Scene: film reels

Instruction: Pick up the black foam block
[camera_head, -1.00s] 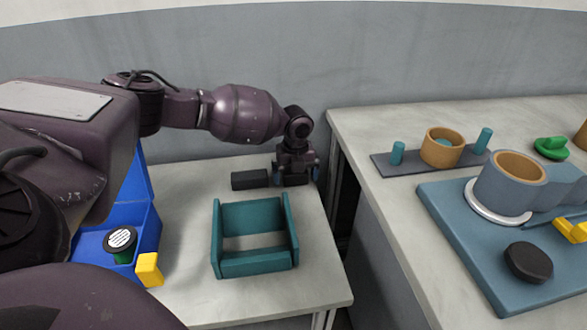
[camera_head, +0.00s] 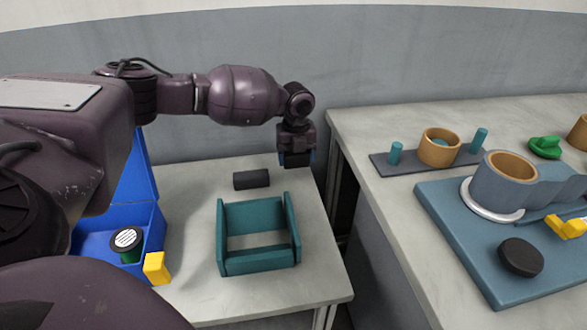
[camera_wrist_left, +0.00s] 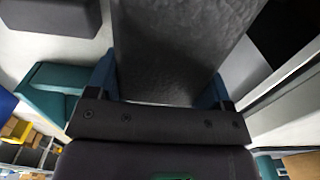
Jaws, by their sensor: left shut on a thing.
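My left gripper (camera_head: 297,160) is raised above the far right part of the left table. It is shut on a black foam block (camera_head: 298,158), which is mostly hidden by the fingers in the head view. In the left wrist view the held block (camera_wrist_left: 180,45) fills the space between the two blue fingertips of the left gripper (camera_wrist_left: 160,88). A second dark block (camera_head: 251,179) lies on the table to the left of the gripper, and it also shows in the left wrist view (camera_wrist_left: 50,15). My right gripper is not in view.
A teal open frame (camera_head: 258,264) stands on the table in front of the gripper. A blue bin (camera_head: 150,235) with a dark-topped reel and a yellow block (camera_head: 156,268) are at left. A second table (camera_head: 390,215) at right holds a blue board (camera_head: 455,250) and several parts.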

